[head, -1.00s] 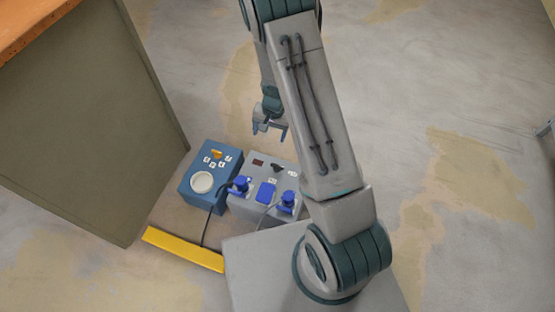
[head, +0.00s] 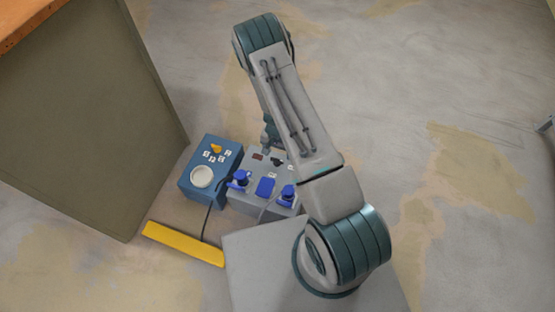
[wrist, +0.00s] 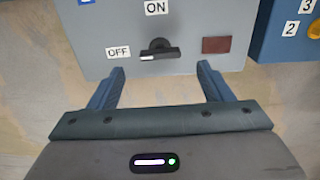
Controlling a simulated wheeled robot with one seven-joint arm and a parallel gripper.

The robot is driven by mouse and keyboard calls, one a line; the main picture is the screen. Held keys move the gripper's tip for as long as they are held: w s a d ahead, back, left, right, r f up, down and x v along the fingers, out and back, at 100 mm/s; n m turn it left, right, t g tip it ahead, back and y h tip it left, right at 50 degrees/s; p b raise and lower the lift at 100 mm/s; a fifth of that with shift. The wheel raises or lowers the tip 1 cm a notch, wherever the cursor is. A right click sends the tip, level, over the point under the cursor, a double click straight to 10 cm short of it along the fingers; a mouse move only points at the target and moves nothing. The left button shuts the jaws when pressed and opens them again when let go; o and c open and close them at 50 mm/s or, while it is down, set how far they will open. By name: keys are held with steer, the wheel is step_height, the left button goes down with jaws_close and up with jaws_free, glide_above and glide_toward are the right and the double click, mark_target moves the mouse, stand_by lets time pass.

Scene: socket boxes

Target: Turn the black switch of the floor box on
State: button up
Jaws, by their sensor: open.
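The grey floor box (head: 250,208) stands on the floor beside a blue box. Its black switch (head: 277,162) is small in the head view. In the wrist view the switch (wrist: 158,47) shows clearly, its handle lying level with its white-marked end toward the OFF label (wrist: 118,52). The ON label (wrist: 156,8) is above it in that picture. My gripper (wrist: 162,72) is open and empty, its fingers on either side of the switch's position in the picture, just short of it; I see no contact. In the head view my arm partly hides the gripper (head: 268,142) at the box's far edge.
The blue box (head: 190,190) with an orange knob and white round socket adjoins on the left. Blue plugs (head: 240,180) with cables stand on the grey box. A dark red rectangle (wrist: 216,45) is beside the switch. A yellow bar (head: 183,244) and a cabinet (head: 80,120) are at left.

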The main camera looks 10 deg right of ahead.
mark_target(277, 161)
step_height(277, 161, down, 5)
steer(key=shift+b, duration=0.6)
steer(key=c, duration=1)
